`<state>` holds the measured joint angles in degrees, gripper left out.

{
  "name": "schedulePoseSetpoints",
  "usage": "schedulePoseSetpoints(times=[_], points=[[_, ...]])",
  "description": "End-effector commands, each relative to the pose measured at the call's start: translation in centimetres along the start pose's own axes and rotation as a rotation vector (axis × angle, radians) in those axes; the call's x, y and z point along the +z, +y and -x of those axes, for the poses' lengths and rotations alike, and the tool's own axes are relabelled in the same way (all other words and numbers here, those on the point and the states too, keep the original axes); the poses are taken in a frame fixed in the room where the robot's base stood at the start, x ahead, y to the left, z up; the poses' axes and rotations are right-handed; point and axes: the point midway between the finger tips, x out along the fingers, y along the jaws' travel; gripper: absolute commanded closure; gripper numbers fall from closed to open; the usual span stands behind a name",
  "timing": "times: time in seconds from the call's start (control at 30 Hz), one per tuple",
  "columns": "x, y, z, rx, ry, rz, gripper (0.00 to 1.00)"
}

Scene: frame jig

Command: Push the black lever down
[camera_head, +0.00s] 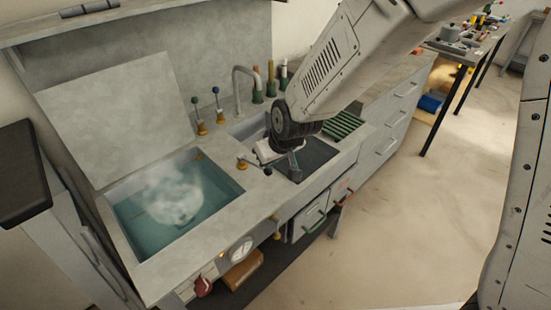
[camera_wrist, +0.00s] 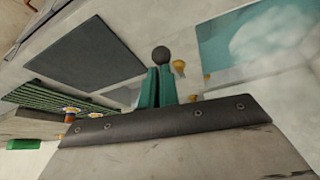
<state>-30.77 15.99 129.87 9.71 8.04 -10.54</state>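The black lever (camera_head: 267,170) lies low over the counter between the blue tank and the dark mat, with a brass pivot (camera_head: 242,163) at its left end. My gripper (camera_head: 295,172) is close to the right of its black knob, pointing down above the mat. In the wrist view the round dark knob (camera_wrist: 161,55) shows just beyond the tips of my gripper's teal fingers (camera_wrist: 159,72). The fingers are side by side with almost no gap and nothing visible between them. I cannot tell whether they touch the knob.
The water tank (camera_head: 226,193) steams at the left. Two upright levers, one dark-knobbed (camera_head: 196,101) and one blue-knobbed (camera_head: 216,91), stand at the back beside a tap (camera_head: 238,80). A dark mat (camera_head: 318,153) and a green rack (camera_head: 343,124) lie to the right.

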Motion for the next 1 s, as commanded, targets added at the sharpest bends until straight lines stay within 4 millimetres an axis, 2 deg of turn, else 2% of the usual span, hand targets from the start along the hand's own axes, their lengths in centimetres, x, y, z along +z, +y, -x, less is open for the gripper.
schedulePoseSetpoints(times=[0.03,0.3,0.47,0.67,0.8,1.0], points=[[2.6,0.0,-1.2,-0.003,-0.062,0.001,1.0],[2.5,0.0,-1.1,-0.002,-0.06,0.002,1.0],[1.4,0.4,0.1,0.001,-0.044,-0.001,1.0],[-1.9,1.0,3.2,0.007,-0.002,-0.011,1.0],[1.1,1.4,5.3,0.008,-0.001,-0.014,1.0],[4.3,1.9,7.5,0.008,0.003,-0.014,1.0]])
